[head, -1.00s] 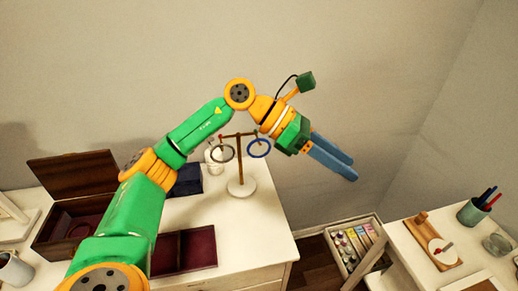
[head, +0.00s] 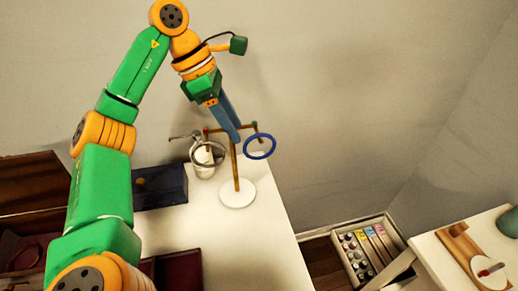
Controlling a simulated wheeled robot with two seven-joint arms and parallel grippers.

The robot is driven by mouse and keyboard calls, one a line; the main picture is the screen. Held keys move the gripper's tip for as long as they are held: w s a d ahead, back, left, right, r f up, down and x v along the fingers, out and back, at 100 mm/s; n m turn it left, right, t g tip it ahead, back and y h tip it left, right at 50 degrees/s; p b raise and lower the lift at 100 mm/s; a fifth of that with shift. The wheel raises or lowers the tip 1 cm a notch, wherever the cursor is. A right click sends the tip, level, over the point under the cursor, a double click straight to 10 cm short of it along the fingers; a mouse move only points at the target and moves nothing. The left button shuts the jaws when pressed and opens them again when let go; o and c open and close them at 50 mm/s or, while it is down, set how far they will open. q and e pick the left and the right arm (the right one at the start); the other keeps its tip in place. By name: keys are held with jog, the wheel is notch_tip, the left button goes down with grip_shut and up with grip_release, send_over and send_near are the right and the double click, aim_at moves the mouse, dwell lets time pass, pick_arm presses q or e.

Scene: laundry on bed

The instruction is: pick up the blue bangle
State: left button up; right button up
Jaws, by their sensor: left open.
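The blue bangle (head: 261,157) hangs from the right end of the crossbar of a wooden stand (head: 235,165) with a round white base. A grey bangle (head: 222,160) hangs at the left end. My left gripper (head: 237,137) points down with its blue fingers at the crossbar, just left of the blue bangle. It is open, though the fingers overlap in this view. Nothing shows between them, and the blue bangle hangs apart from them. Whether the fingertips are in front of or behind the crossbar is hard to tell. My right gripper is out of view.
A white cup (head: 202,171) stands behind the grey bangle, and a dark blue box (head: 160,190) is left of it. The white tabletop (head: 250,250) is clear in front of the stand. A crate of bottles (head: 345,232) is lower right.

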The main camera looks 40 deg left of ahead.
aim_at(246, 146)
pick_arm(q)
jog(key=x, duration=0.7)
jog(key=shift+s, duration=0.15)
jog(key=shift+s+d+r, duration=0.1)
jog(key=shift+r, duration=0.05)
jog(key=shift+c, duration=0.4)
grip_shut()
